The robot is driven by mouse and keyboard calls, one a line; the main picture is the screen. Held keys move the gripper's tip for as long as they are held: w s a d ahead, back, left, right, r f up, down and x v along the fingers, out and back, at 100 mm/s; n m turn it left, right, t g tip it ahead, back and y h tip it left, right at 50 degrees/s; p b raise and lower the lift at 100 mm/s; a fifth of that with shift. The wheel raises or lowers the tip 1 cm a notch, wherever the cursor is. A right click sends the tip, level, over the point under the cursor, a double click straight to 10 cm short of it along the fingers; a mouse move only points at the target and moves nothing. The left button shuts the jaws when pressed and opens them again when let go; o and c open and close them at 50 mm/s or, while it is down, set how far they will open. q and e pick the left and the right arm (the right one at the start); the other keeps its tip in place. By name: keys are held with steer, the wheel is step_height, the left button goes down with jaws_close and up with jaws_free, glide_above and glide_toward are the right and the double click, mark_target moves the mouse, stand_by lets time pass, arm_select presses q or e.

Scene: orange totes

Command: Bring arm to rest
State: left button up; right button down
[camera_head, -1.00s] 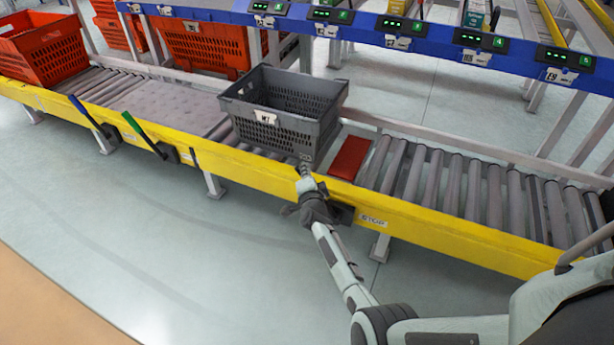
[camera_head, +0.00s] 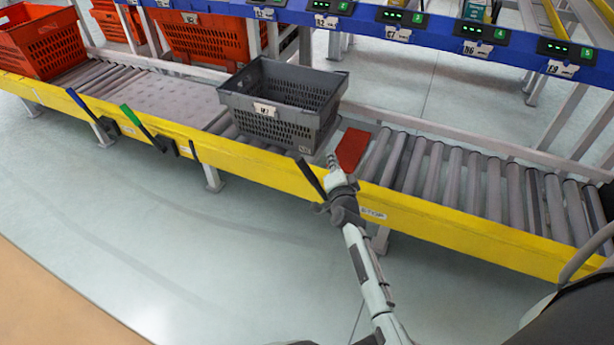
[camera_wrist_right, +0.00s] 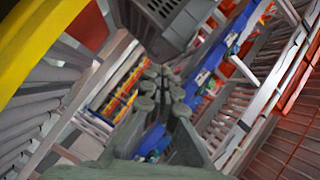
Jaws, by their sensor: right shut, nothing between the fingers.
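My right arm comes in from the bottom right of the head view. Its gripper (camera_head: 332,161) is shut and empty, above the front edge of the conveyor, just in front of the red flat pad (camera_head: 352,149). The shut fingers also show in the right wrist view (camera_wrist_right: 160,85). The grey tote (camera_head: 270,124) stands on the rollers to the left of the gripper, apart from it. It also shows at the top of the right wrist view (camera_wrist_right: 185,18). My left gripper is not in view.
The conveyor's yellow rail (camera_head: 450,222) runs across the view, with a blue lever (camera_head: 88,112), a green lever (camera_head: 138,124) and a black lever (camera_head: 311,178). An orange tote (camera_head: 42,45) stands at the far left. The floor in front is clear.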

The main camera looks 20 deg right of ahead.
steer(key=m+y, duration=0.1)
glide_toward(300, 158)
steer(key=shift+g, duration=0.4)
steer(key=x, duration=0.7)
steer(key=shift+r, duration=0.25)
steer(key=shift+w+r, duration=0.1)
steer(key=shift+d+r+p, duration=0.1)
steer(key=shift+r+p, duration=0.2)
steer(key=shift+s+n+y+p, duration=0.65)
steer(key=shift+s+n, duration=0.1)
steer(key=shift+n, duration=0.15)
steer(key=s+a+f+n+g+y, duration=0.2)
steer(key=s+f+n+g, duration=0.15)
steer(key=s+n, duration=0.45)
steer(key=s+a+f+n+g+y, duration=0.1)
steer(key=s+f+n+g+y, duration=0.25)
steer(key=s, duration=0.95)
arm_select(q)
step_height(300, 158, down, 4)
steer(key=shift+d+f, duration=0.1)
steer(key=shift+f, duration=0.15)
arm_select(e)
steer(key=s+n+g+h, duration=0.3)
steer(key=s+n, duration=0.3)
steer(key=s, duration=1.2)
steer(key=shift+f+g, duration=0.15)
steer(key=shift+g, duration=0.55)
